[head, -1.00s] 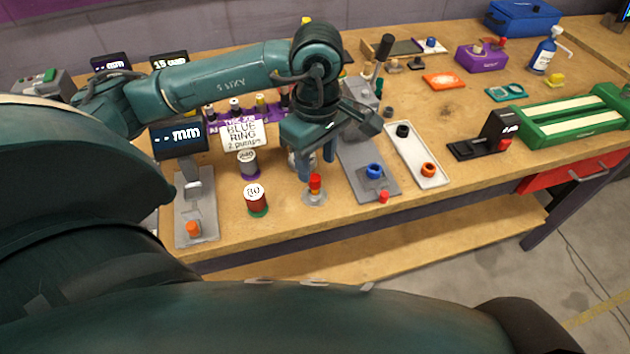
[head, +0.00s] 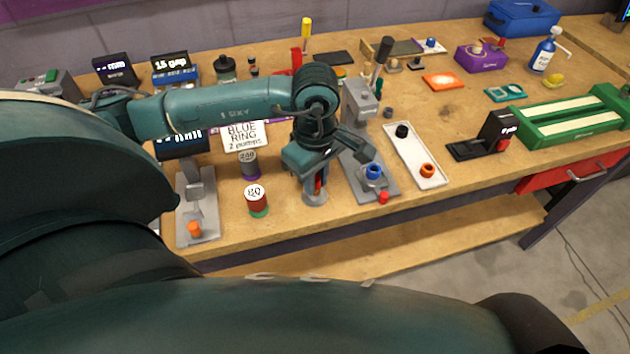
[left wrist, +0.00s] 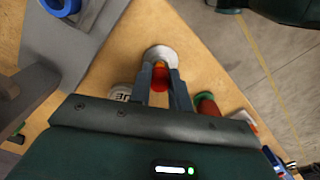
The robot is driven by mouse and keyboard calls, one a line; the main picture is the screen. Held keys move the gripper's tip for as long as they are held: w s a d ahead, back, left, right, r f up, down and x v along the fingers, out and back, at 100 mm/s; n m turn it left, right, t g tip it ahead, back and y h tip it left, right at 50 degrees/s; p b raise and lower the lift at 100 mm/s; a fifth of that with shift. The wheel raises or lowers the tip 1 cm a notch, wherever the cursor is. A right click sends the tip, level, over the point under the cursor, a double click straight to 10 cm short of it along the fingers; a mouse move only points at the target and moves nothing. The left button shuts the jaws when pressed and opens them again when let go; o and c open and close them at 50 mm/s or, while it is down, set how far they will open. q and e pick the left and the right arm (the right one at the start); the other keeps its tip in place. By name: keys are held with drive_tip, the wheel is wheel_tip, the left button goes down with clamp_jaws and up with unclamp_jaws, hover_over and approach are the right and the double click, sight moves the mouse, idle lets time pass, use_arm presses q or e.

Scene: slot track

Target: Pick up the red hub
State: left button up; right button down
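The red hub (head: 319,184) stands upright on a round grey base (head: 315,198) near the table's front edge. My left gripper (head: 317,181) points down over it, one finger on each side, and partly hides it. In the left wrist view the hub's red top (left wrist: 160,79) lies between the two fingertips (left wrist: 160,74), with an orange part beyond it and the pale round base (left wrist: 160,53) below. The fingers look open around the hub, very close to its sides; I cannot make out firm contact. My right gripper is not in view.
A grey stand with an orange knob (head: 194,229) is farther left.

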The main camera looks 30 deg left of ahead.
use_arm(q)
clamp_jaws()
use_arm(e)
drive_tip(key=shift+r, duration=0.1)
